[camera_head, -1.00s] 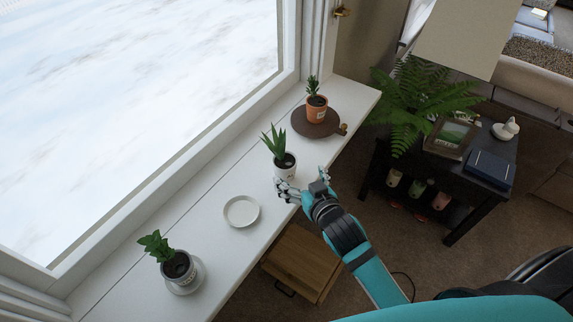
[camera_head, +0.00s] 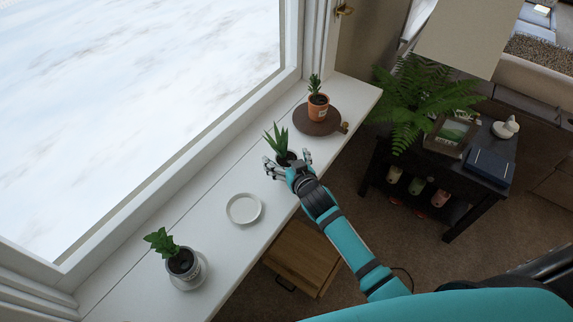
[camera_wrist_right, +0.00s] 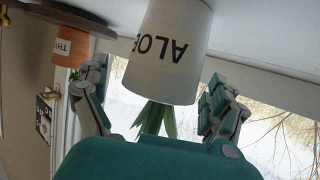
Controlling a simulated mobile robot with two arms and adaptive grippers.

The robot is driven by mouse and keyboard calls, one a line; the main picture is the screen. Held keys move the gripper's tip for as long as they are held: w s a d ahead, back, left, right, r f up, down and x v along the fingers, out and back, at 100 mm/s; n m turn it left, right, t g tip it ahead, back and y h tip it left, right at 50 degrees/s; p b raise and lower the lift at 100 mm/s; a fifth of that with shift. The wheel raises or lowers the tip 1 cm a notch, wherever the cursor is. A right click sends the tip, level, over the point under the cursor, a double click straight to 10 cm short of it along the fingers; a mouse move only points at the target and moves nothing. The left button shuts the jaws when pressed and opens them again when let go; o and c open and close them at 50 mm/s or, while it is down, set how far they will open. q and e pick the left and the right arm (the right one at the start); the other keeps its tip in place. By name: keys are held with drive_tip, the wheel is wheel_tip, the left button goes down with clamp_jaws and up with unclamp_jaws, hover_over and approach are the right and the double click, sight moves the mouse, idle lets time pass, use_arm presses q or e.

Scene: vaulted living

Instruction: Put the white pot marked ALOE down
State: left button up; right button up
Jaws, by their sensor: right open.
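The white pot marked ALOE (camera_wrist_right: 165,45) appears upside down in the right wrist view, its base against the white sill. In the head view its spiky green plant (camera_head: 276,140) shows, while the pot is mostly hidden by my right gripper. My right gripper (camera_head: 288,160) is open, with its fingers on either side of the pot; in the wrist view the fingers (camera_wrist_right: 158,75) stand apart from the pot's sides. An empty white saucer (camera_head: 244,208) lies on the sill nearer me. My left gripper is not in view.
An orange pot (camera_head: 318,105) stands on a round brown board (camera_head: 310,126) at the sill's far end. A grey pot (camera_head: 183,265) stands on a saucer (camera_head: 202,277) at the near end. A black side table (camera_head: 465,190) with a fern is at right. The window borders the sill.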

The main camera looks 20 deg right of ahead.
drive_tip(key=c, duration=1.5)
drive_tip(key=shift+r, duration=0.1)
drive_tip(key=shift+c, duration=1)
drive_tip(key=shift+r, duration=0.1)
